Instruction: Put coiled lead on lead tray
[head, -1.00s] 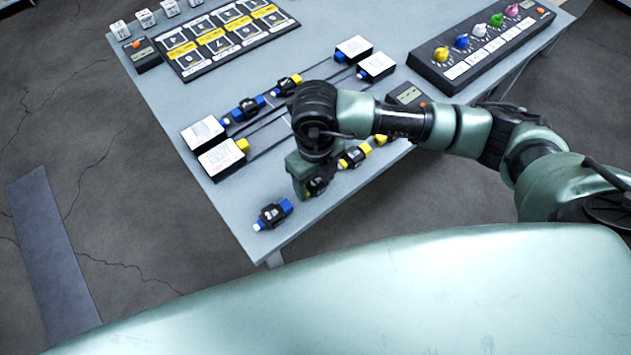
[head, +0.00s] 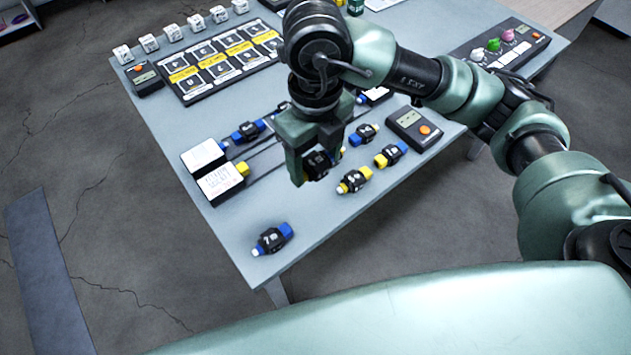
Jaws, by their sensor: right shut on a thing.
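My right gripper (head: 308,173) is shut on a small black coiled lead (head: 318,162), held over the front part of the table. The gripper fingers hide much of this lead, and its plug colours are hard to tell. My left gripper is out of view.
Two white-topped boxes (head: 222,182) with rails stand at the left, with leads between the rails. A meter with an orange button (head: 414,128) is at the right. White cubes (head: 172,33) line the back edge. A knob panel (head: 508,45) is at the far right.

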